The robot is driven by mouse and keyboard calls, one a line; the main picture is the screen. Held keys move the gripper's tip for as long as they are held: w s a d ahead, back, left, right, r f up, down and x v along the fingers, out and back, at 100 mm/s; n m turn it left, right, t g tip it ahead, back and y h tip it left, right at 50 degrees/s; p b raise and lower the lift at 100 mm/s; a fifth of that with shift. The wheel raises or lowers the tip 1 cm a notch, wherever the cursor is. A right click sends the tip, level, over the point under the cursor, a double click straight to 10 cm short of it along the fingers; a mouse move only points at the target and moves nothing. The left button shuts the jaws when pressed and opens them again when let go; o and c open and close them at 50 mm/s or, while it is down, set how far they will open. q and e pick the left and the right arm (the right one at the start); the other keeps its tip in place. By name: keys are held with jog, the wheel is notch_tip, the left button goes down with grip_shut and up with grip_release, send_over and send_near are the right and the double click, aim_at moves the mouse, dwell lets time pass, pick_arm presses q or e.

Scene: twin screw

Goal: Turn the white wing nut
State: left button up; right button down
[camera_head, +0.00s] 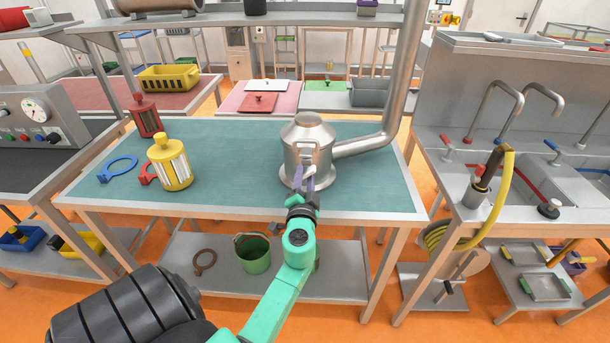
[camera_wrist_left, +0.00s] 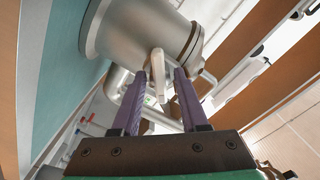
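A steel vessel (camera_head: 308,145) with a domed lid stands at the right of the teal table, joined to a thick pipe. The white wing nut (camera_wrist_left: 157,72) is on the vessel's near side. In the head view it is small and partly hidden by my left gripper (camera_head: 305,182). In the left wrist view the purple fingers of my left gripper (camera_wrist_left: 161,74) are apart, with a wing of the nut between their tips. The nut is close to the left finger, with a gap to the right finger. I cannot tell whether it touches. My right gripper is not in view.
A yellow canister (camera_head: 172,167), a red canister (camera_head: 146,118) and a blue ring tool (camera_head: 118,170) are on the table's left part. The table middle is clear. A thick steel pipe (camera_head: 400,80) rises at the right. A green bucket (camera_head: 253,254) is on the lower shelf.

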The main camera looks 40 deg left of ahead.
pick_arm(q)
grip_shut()
jog(key=shift+s+m, duration=0.1)
jog(key=shift+m, duration=0.2)
jog(key=shift+m+b, duration=0.35)
jog(key=shift+m, duration=0.85)
jog(key=m, duration=0.2)
jog(key=shift+r+m, duration=0.15)
jog(key=shift+m, duration=0.25)
jog(key=shift+a+r+m, duration=0.1)
jog(key=shift+m, duration=0.9)
jog(key=shift+r, duration=0.1)
